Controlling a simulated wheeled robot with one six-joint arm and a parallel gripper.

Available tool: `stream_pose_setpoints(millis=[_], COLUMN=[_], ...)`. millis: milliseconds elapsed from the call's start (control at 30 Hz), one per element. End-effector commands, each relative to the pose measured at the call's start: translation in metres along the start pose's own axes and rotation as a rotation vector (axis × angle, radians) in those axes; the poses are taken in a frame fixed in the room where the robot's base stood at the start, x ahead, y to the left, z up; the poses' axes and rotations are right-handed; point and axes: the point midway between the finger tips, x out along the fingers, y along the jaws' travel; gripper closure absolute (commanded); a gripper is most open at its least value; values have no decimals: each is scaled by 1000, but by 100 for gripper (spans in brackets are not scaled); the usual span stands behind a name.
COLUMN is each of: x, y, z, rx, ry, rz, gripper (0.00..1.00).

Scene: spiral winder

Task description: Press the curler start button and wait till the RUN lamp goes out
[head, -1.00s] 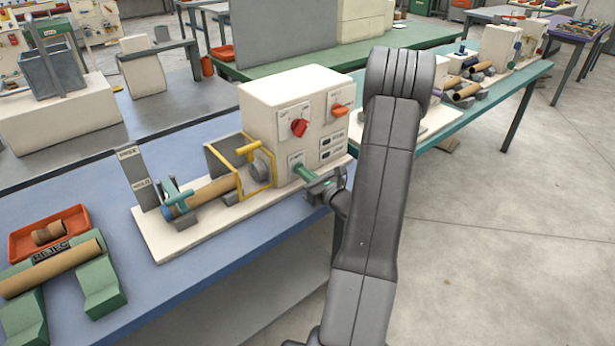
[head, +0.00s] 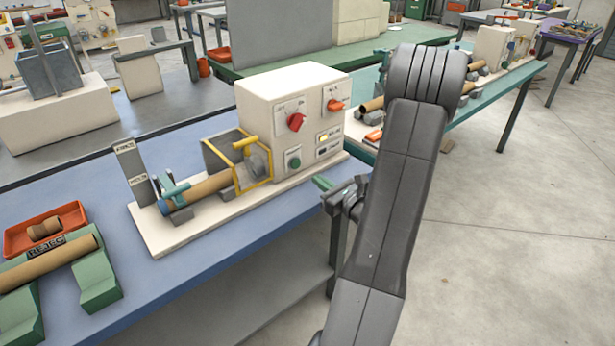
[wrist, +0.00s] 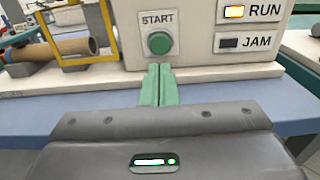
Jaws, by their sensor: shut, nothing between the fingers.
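The cream winder box (head: 290,105) stands on a cream base on the blue bench. Its green round START button (head: 293,163) is on the lower front and also shows in the wrist view (wrist: 160,42). A brown tube (head: 208,188) lies on the winder behind a yellow guard (head: 258,160).
A red knob (head: 296,122) and an orange knob (head: 336,104) sit above the button. An orange tray (head: 20,240) and green cradles (head: 98,290) holding a brown tube are at the left of the bench. Open floor lies to the right.

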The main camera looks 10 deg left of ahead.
Motion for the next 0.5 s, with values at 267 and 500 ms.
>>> stream_pose_setpoints(millis=[267,500], x=[-44,-54], y=[0,0], z=[-1,0], rx=[2,2], ry=[1,1], rz=[-2,0], gripper=[100,100])
